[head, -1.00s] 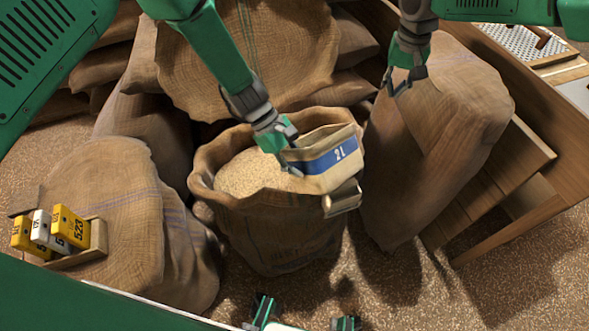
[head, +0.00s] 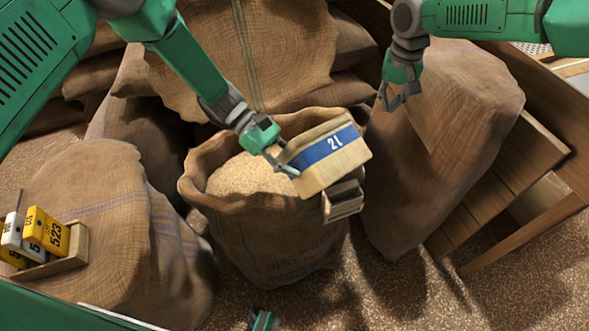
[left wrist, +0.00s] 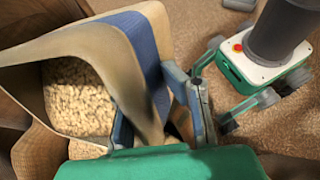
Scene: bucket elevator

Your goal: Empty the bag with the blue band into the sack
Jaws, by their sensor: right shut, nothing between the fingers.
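The sack (head: 270,235) stands upright and holds pale grain (head: 248,177). My left gripper (head: 283,165) is shut on the bag's left edge. In the left wrist view the bag's wall (left wrist: 75,50) runs between the fingers of my left gripper (left wrist: 165,115). My right gripper (head: 393,98) is shut and empty, in front of the right-hand sack.
A small wooden piece (head: 343,201) sits at the sack's right rim. A closed sack (head: 440,130) stands on the right beside wooden planks (head: 500,190). At left, a wooden tray (head: 68,258) with yellow and white numbered tags lies on another sack. Grain covers the floor.

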